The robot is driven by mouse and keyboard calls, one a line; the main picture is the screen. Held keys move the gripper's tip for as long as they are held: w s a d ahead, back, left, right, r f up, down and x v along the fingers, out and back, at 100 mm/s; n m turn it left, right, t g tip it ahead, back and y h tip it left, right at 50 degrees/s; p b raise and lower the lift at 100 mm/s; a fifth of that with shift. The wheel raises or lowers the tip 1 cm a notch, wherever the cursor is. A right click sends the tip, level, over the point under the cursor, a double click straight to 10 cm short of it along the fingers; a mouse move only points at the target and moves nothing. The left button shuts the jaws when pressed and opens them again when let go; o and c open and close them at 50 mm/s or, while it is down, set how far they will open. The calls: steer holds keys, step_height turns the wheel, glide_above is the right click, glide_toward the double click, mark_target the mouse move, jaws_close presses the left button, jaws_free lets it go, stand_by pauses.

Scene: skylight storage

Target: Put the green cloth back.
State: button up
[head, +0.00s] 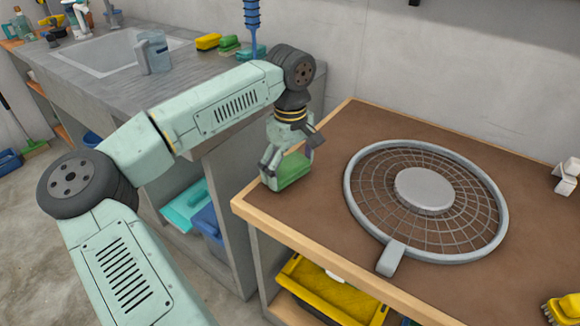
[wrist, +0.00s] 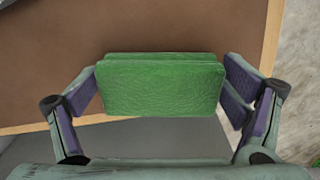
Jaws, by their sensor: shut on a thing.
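The green cloth (wrist: 160,86) is a folded, flat rectangular stack with a creased surface. In the wrist view it sits between the two fingers of my gripper (wrist: 163,90), which is shut on it. In the head view the green cloth (head: 291,171) is at the near left corner of the brown tabletop, below my gripper (head: 286,165). I cannot tell whether the cloth rests on the tabletop or hangs just above it. The fingers hide its short ends.
The brown tabletop (head: 320,215) holds a round wire-mesh guard (head: 360,200) to the right. A grey counter (head: 110,100) with a sink stands at the back left, bearing a clear jug (head: 156,52), a yellow sponge (head: 208,41) and green pieces (head: 229,44). A gap separates counter and table.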

steer(key=shift+f+b, duration=0.3)
steer(key=shift+f, duration=0.1)
steer(key=o, duration=0.7)
steer(key=shift+o, duration=0.2)
steer(key=shift+r, duration=0.25)
steer(key=shift+r+p, duration=2.55)
steer(key=shift+r, duration=1.25)
step_height(320, 180, up, 12)
